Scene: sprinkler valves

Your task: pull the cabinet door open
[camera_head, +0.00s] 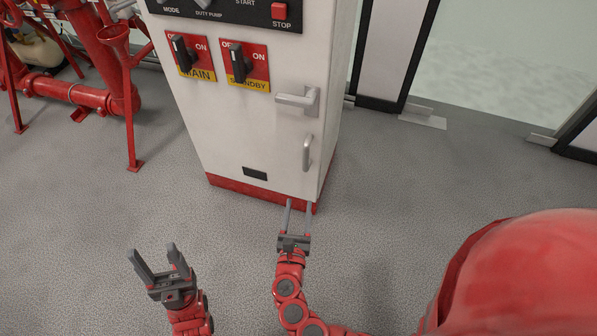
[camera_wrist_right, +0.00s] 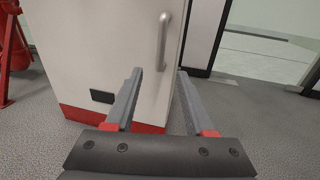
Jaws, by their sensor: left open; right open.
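The white cabinet (camera_head: 270,130) stands ahead with a red base strip, and its front door looks shut. A grey lever handle (camera_head: 297,99) sits at the door's right side, sticking out to the left. Below it is a vertical grey pull handle (camera_head: 307,153), which also shows in the right wrist view (camera_wrist_right: 162,41). My right gripper (camera_head: 299,204) is open and empty in front of the cabinet's lower right corner, below the pull handle and apart from it. In the right wrist view the pull handle stands beyond the open fingers. My left gripper (camera_head: 152,262) is open and empty, low at the left.
The door carries a MAIN switch (camera_head: 191,57) and a STANDBY switch (camera_head: 245,66) under a black panel (camera_head: 245,8). Red pipes (camera_head: 100,75) stand at the left. A dark-framed glass wall (camera_head: 500,60) is behind at the right. The grey floor (camera_head: 400,165) is clear.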

